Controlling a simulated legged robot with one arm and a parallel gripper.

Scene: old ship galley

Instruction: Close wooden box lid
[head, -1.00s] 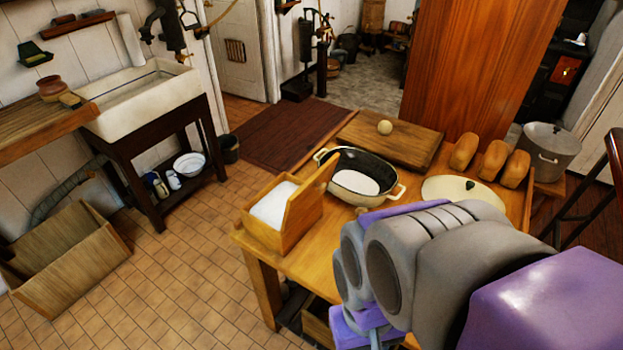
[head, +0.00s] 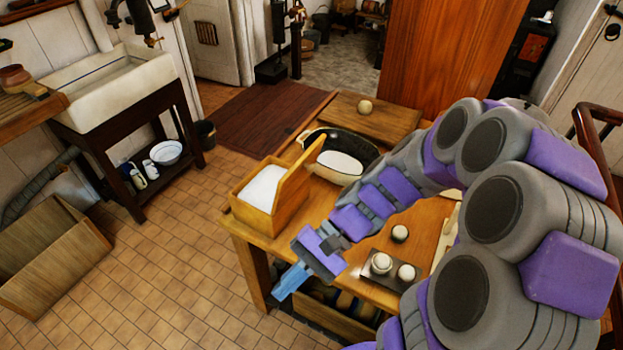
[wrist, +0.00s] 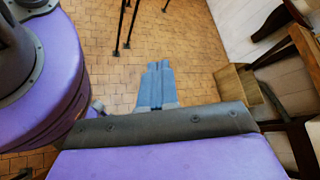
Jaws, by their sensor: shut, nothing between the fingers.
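The wooden box (head: 251,222) stands on the near left corner of the wooden table. It is open at the top, with a white filling (head: 263,188) inside. Its lid (head: 292,182) stands raised along the box's right side. My gripper (head: 281,290) is at the table's front edge, in front and to the right of the box, apart from it and pointing down to the left. Its blue fingers are together and empty. In the wrist view the fingers (wrist: 157,88) also lie side by side over the tiled floor; the box is not seen there.
An oval pot (head: 341,165) stands right behind the lid, near it. A small tray with jars (head: 372,283) sits right of my gripper. Open tiled floor (head: 180,260) lies left of the table (head: 240,241).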

